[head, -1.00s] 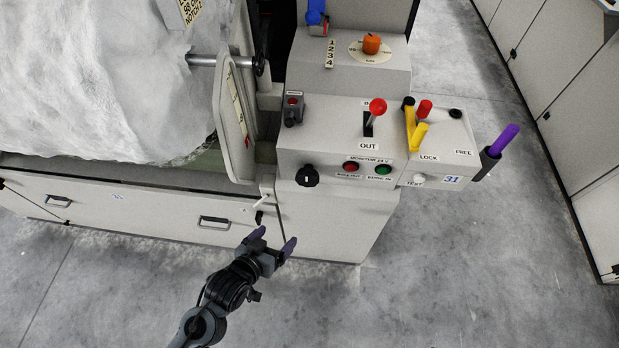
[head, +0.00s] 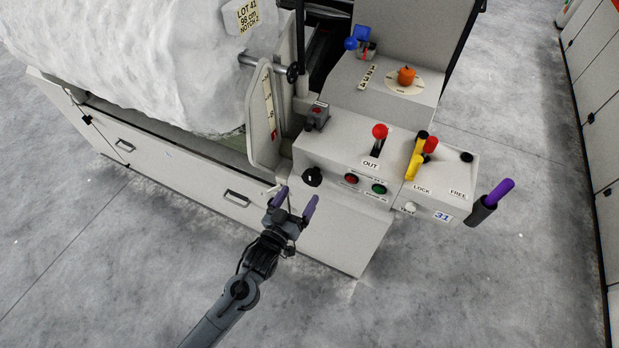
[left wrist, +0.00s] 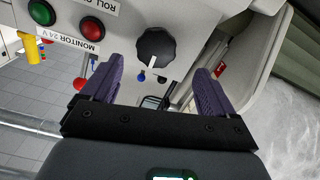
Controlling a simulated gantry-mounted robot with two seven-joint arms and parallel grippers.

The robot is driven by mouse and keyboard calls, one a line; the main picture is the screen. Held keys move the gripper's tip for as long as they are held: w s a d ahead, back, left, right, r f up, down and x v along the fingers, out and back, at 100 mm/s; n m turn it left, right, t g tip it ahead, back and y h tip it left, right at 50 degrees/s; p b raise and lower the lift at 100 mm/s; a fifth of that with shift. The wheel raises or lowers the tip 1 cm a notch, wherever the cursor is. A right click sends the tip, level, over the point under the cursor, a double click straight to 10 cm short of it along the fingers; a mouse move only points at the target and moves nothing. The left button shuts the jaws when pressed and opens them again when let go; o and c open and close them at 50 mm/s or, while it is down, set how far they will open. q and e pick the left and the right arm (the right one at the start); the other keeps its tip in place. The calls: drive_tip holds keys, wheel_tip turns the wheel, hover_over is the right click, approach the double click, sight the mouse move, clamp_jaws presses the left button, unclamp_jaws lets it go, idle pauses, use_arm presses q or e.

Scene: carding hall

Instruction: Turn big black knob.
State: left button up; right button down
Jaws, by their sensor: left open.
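The big black knob (head: 312,177) is on the front face of the grey control box, left of the red and green buttons. It also shows in the left wrist view (left wrist: 156,46), round and scalloped with a white pointer line facing down in that picture. My left gripper (head: 295,203) is open and empty, its purple fingers apart just below and in front of the knob in the head view. In the left wrist view the knob appears beyond the fingertips, between them, not touching. My right gripper is in neither view.
Close by are a red button (head: 351,179), a green button (head: 379,188), a red-topped lever (head: 380,131) and a yellow handle (head: 415,160). A grey panel (head: 262,115) stands left of the knob beside the white fibre roll (head: 150,60). Open floor lies in front.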

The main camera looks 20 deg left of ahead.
sight(310, 182)
use_arm(q)
drive_tip(key=w, duration=0.2)
drive_tip(key=w+d+b, duration=0.1)
drive_tip(key=w, duration=0.2)
drive_tip(key=w+b, duration=0.1)
drive_tip(key=w, duration=0.2)
drive_tip(key=shift+d, duration=0.15)
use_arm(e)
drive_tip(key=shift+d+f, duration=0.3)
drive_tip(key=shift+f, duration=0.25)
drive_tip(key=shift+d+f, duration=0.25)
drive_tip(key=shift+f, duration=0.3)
use_arm(q)
drive_tip(key=c, duration=1)
drive_tip(key=shift+r+n+p, duration=0.1)
drive_tip(key=shift+n+p, duration=0.6)
drive_tip(key=shift+c, duration=0.2)
drive_tip(key=n+p, duration=0.2)
drive_tip(key=n, duration=0.1)
drive_tip(key=n+p, duration=0.2)
drive_tip(key=shift+n, duration=0.4)
drive_tip(key=shift+n+p, duration=0.6)
drive_tip(key=shift+n, duration=0.2)
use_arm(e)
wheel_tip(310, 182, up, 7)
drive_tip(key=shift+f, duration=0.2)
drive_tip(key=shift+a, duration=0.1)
